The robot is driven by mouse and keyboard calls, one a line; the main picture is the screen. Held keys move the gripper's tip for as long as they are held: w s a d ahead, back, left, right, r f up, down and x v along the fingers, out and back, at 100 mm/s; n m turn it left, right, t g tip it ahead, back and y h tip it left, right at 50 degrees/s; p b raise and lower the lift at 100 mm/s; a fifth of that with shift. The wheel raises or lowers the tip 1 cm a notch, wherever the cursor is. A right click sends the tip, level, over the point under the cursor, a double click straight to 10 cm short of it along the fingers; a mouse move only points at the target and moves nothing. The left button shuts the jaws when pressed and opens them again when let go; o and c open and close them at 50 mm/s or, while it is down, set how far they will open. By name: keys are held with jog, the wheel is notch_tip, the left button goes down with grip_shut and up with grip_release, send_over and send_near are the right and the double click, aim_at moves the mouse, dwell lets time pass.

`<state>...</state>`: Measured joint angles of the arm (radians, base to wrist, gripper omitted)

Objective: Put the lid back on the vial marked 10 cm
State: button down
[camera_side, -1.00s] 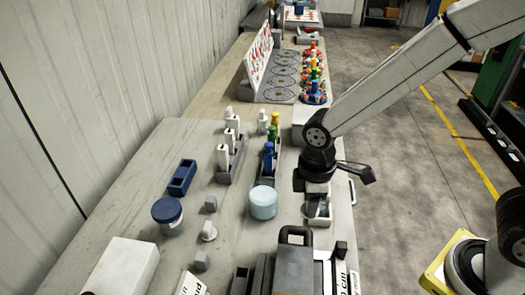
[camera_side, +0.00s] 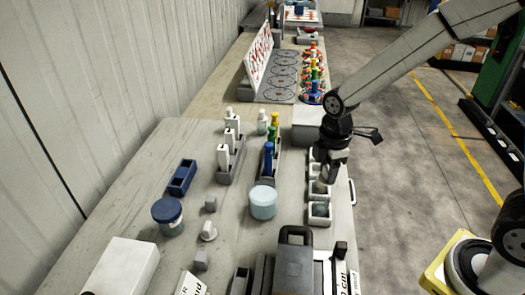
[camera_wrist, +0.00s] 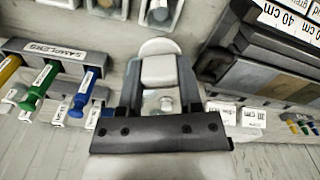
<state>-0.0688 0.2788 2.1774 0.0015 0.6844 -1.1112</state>
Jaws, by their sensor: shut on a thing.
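My gripper (camera_wrist: 158,95) is shut on a whitish, rounded lid-like piece (camera_wrist: 158,70), which sits between its two dark fingers in the wrist view. In the side view my gripper (camera_side: 329,172) is over the row of pale compartments (camera_side: 319,222) along the table's right edge. A clear glass-like shape with a small white knob (camera_wrist: 167,103) shows below the held piece; I cannot tell whether they touch. Small vessels sit in the compartments, partly hidden by my gripper. No 10 cm mark is readable on any vial.
A pale-blue lidded jar (camera_side: 263,203) and a blue-lidded jar (camera_side: 168,215) stand left of the compartments. A samplers rack (camera_wrist: 62,60) holds coloured handles. A dark case (camera_side: 295,262) is at the front, and labels reading 40 cm (camera_wrist: 290,22) lie near it in the wrist view.

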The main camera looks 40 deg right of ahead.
jog(key=shift+f, duration=0.1)
jog(key=shift+f, duration=3.05)
jog(key=shift+f, duration=0.2)
dwell(0.4)
grip_release()
jog(key=shift+r, duration=0.15)
jog(key=shift+r, duration=3.4)
